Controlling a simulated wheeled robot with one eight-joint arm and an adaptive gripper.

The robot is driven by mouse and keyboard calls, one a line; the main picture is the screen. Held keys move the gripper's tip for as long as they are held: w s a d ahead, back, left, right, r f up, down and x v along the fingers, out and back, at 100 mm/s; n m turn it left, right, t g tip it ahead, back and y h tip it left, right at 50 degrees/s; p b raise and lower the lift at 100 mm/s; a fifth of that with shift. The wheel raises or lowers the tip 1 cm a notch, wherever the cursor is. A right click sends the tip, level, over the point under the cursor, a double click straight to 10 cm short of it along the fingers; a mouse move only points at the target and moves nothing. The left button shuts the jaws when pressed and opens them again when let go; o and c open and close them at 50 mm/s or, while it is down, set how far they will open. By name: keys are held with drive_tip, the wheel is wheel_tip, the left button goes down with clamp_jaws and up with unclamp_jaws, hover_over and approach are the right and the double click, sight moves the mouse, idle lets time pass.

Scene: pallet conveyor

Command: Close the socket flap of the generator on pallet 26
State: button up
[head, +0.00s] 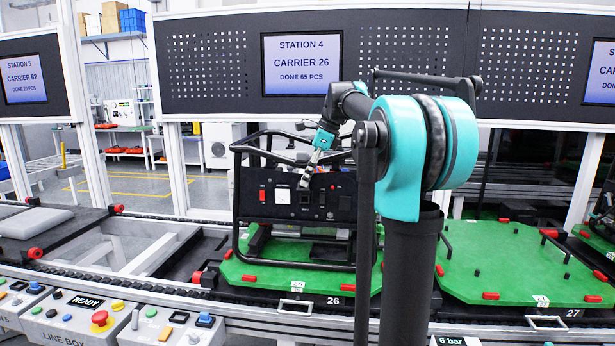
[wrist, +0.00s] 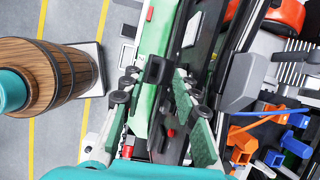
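The generator (head: 322,211) stands on green pallet 26 (head: 262,272), a black tube frame around a dark front panel. My gripper (head: 311,171) points down at the panel's upper edge, right of the light square. In the wrist view my gripper (wrist: 156,77) has its two fingers apart, with a dark block (wrist: 157,69) between the tips. Contact with that block cannot be told.
The frame's top bars (head: 275,135) run close around my gripper. Pallet 27 (head: 520,265) is at the right. A line box with buttons (head: 75,318) is at the front left. A wooden barrel-like object (wrist: 45,75) shows at the left of the wrist view.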

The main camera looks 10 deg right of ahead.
clamp_jaws()
